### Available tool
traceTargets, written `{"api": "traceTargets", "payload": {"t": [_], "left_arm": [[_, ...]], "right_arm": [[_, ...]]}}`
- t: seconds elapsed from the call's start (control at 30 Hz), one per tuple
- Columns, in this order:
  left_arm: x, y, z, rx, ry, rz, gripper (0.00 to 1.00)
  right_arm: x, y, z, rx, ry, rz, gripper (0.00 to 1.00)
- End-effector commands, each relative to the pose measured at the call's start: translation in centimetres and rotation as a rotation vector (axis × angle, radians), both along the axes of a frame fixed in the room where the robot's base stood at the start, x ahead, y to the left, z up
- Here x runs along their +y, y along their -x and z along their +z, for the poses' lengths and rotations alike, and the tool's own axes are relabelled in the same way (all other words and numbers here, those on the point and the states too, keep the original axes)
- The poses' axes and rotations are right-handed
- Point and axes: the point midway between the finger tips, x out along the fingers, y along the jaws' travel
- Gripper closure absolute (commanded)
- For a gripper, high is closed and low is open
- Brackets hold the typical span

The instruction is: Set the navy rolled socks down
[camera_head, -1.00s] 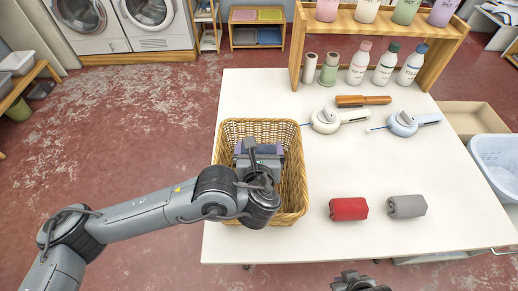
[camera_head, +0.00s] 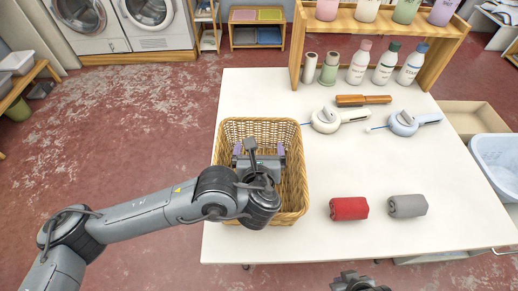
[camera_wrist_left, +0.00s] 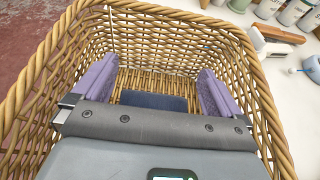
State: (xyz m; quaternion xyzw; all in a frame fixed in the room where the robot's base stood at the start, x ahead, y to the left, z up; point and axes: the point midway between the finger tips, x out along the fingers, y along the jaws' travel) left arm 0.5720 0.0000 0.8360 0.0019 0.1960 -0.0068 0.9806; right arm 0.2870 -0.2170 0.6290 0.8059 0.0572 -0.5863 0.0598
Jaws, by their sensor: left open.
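The navy rolled socks (camera_wrist_left: 152,101) lie low in the wicker basket (camera_head: 233,129), partly hidden behind my gripper's body in the left wrist view. In the head view my arm hides them. My left gripper (camera_head: 259,150) points down into the basket. Its two purple finger pads stand wide apart, one on each side of the socks, with gaps showing, so it is open (camera_wrist_left: 157,88). My right gripper (camera_head: 358,282) shows only in part at the bottom edge of the head view, and its fingers cannot be made out.
Red rolled socks (camera_head: 349,208) and grey rolled socks (camera_head: 407,205) lie on the white table (camera_head: 350,165) right of the basket. The wicker walls rise close around my left gripper.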

Motion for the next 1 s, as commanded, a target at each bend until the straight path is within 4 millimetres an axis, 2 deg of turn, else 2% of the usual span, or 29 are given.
{"api": "traceTargets", "payload": {"t": [0.03, 0.4, 0.6, 0.8, 1.0], "left_arm": [[0.0, 0.0, 1.0, -0.001, 0.001, 0.0, 0.0], [0.0, 6.6, 3.5, 0.002, 0.004, -0.003, 0.0], [0.0, 9.4, 4.6, -0.001, 0.003, -0.003, 0.0], [0.1, 10.8, 5.1, -0.002, 0.002, -0.001, 0.0], [0.1, 11.1, 5.1, -0.002, 0.002, 0.0, 0.0]], "right_arm": [[0.0, 0.0, 1.0, 0.0, 0.0, 0.0, 1.0], [-0.1, 0.0, 3.8, 0.0, 0.002, 0.001, 1.0], [-0.2, 0.0, 4.8, 0.0, 0.008, 0.006, 1.0], [-0.2, 0.0, 5.1, 0.0, 0.009, 0.006, 1.0], [-0.2, 0.0, 5.1, 0.0, 0.009, 0.006, 1.0]]}}
